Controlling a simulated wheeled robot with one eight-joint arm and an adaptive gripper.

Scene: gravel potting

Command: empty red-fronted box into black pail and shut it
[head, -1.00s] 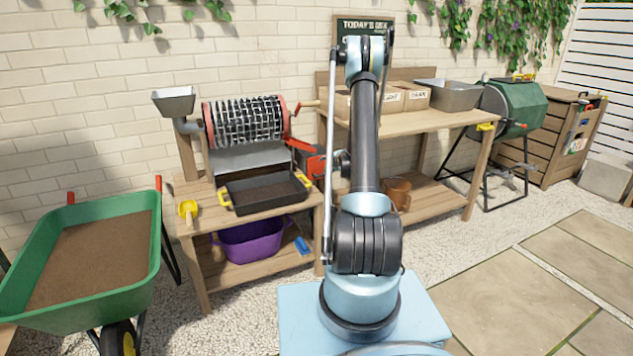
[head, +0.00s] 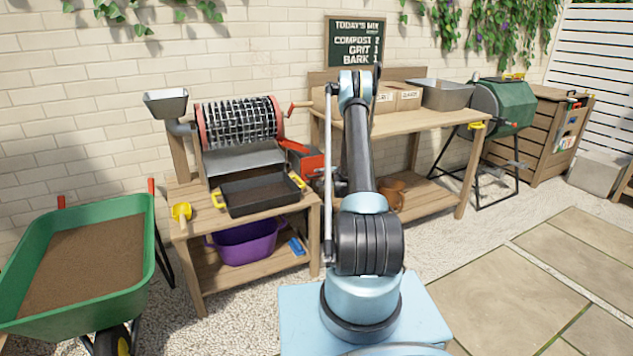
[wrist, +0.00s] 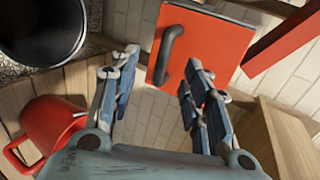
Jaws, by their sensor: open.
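In the wrist view, the red front (wrist: 215,40) of the box fills the upper middle and carries a dark handle (wrist: 167,55). My gripper (wrist: 161,64) is open, its two blue-grey fingers to either side of the handle's lower part as seen here; I cannot tell whether they touch it. The black pail (wrist: 42,28) is at the upper left of the wrist view, beside the box and apart from the fingers. In the head view, part of the red box (head: 312,168) shows beside the sieve, and my arm hides the gripper and pail.
A red can-like vessel (wrist: 52,125) is at the left of the wrist view. A red bar (wrist: 285,45) slants at its right. In the head view, a drum sieve (head: 238,122), dark tray (head: 262,207), purple tub (head: 247,242) and green wheelbarrow (head: 75,318) stand left. Paving at right is clear.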

